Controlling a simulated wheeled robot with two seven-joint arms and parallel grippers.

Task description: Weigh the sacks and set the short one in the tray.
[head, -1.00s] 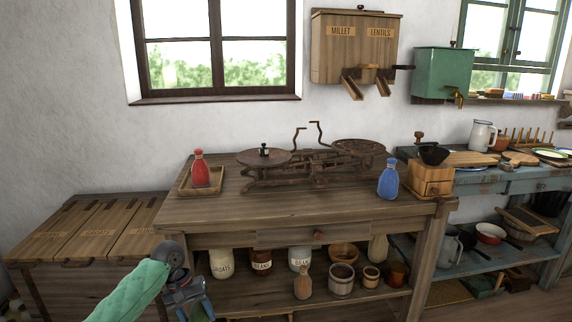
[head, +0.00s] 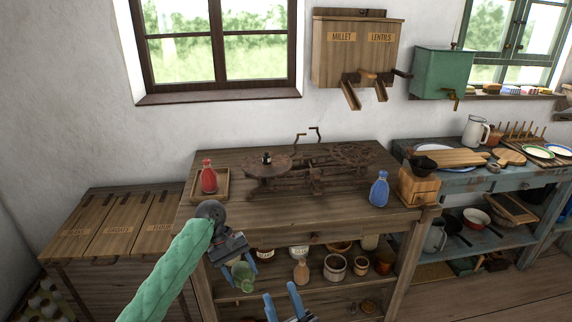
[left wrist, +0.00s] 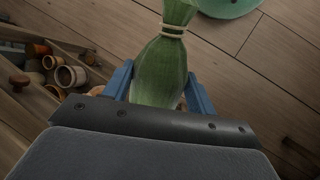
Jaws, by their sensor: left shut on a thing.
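My left gripper (head: 240,268) is shut on a green sack (head: 243,279), held in front of the table's lower shelf. The sack also shows between the blue fingers in the left wrist view (left wrist: 160,68), its tied neck toward the top. My right gripper (head: 282,306) shows at the bottom edge, its blue fingers apart with nothing between them. A red sack (head: 208,181) stands in the wooden tray (head: 223,191) at the table's left. A blue sack (head: 379,190) stands on the table's right. The rusty balance scale (head: 312,176) stands between them, with a dark weight (head: 266,158) on its left pan.
A wooden block box (head: 418,188) sits at the table's right corner. Jars and pots (head: 335,267) crowd the shelf below. Labelled wooden bins (head: 115,228) stand at the left. The tabletop's front strip is mostly clear.

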